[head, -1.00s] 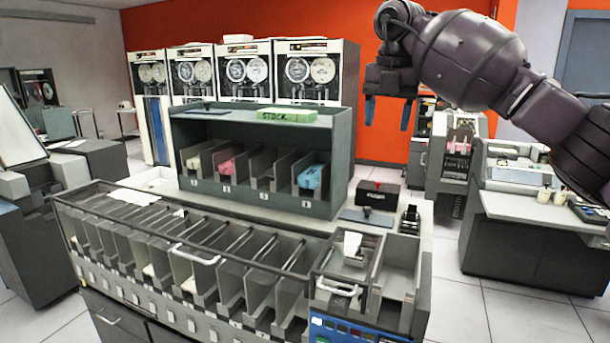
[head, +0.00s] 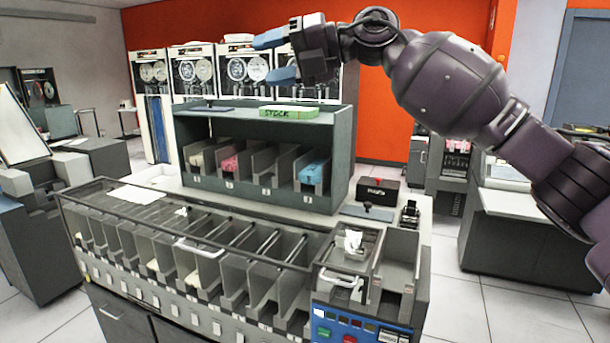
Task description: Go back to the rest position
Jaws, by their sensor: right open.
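My right gripper (head: 277,57) is raised high in the head view, above the shelf unit and in front of the tape cabinets. Its two blue fingers point left and stand apart, with nothing between them. My right arm comes in from the right edge. My left gripper is not in view. The card sorter (head: 180,298) with its row of open pockets stands below, clear of the gripper. White cards (head: 353,240) sit in the hopper at its right end.
A grey shelf unit (head: 338,150) with numbered bins stands behind the sorter. The bins hold pale, pink and blue card stacks. A green STOCK box (head: 288,111) lies on its top, below the gripper. A black box (head: 377,193) with a red button stands to the right.

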